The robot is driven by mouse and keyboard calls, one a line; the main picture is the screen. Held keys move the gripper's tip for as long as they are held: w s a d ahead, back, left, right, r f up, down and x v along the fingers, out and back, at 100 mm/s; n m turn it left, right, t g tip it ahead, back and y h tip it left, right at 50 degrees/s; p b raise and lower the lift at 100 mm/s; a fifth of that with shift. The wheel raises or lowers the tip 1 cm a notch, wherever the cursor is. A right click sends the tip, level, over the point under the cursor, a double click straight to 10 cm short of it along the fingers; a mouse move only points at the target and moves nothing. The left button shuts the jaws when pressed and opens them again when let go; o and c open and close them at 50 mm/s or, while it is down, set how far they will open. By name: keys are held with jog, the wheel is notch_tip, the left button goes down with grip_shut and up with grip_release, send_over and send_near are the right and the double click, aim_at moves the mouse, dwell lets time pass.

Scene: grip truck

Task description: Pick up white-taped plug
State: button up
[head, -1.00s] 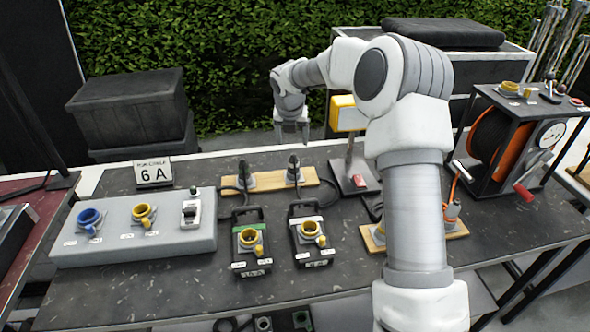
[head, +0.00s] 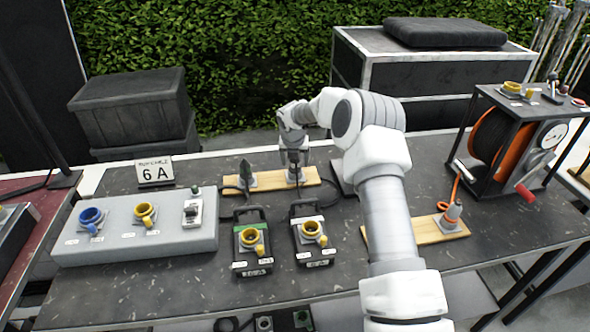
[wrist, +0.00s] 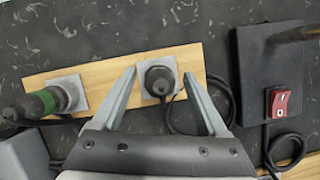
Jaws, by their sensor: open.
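Two dark plugs stand in grey sockets on a wooden board at the back middle of the table. The left plug (head: 245,170) has a green band, clear in the wrist view (wrist: 42,102). The right plug (wrist: 158,80) is dark and seen from above; I cannot make out its tape. A cable runs from its side toward the white-taped box (head: 313,243). My gripper (wrist: 158,74) is open, pointing down, with one finger on each side of the right plug. In the head view my gripper (head: 293,160) is at this plug and partly covers it.
The green-taped box (head: 252,250) stands front left of the white-taped one. A grey panel (head: 130,243) with the 6 A sign (head: 155,172) is at the left. A black base with a red switch (wrist: 280,103) is close right of my gripper. A cable reel (head: 497,140) stands at right.

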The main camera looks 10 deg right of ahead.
jog(key=shift+w+f, duration=0.1)
grip_shut()
dwell(0.4)
jog(key=shift+r, duration=0.45)
notch_tip(320, 180, up, 4)
jog(key=shift+d+f, duration=0.15)
jog(key=shift+f, duration=0.05)
jog(key=s+d+r+p, duration=0.3)
jog(key=s+d+r, duration=0.1)
jog(key=r, duration=0.2)
jog(key=s+d+r+p, duration=0.3)
jog(key=s+r+p, duration=0.1)
jog(key=r, duration=0.3)
jog(key=shift+s+d+r, duration=0.25)
jog(key=shift+s+d, duration=0.05)
jog(key=shift+d, duration=0.05)
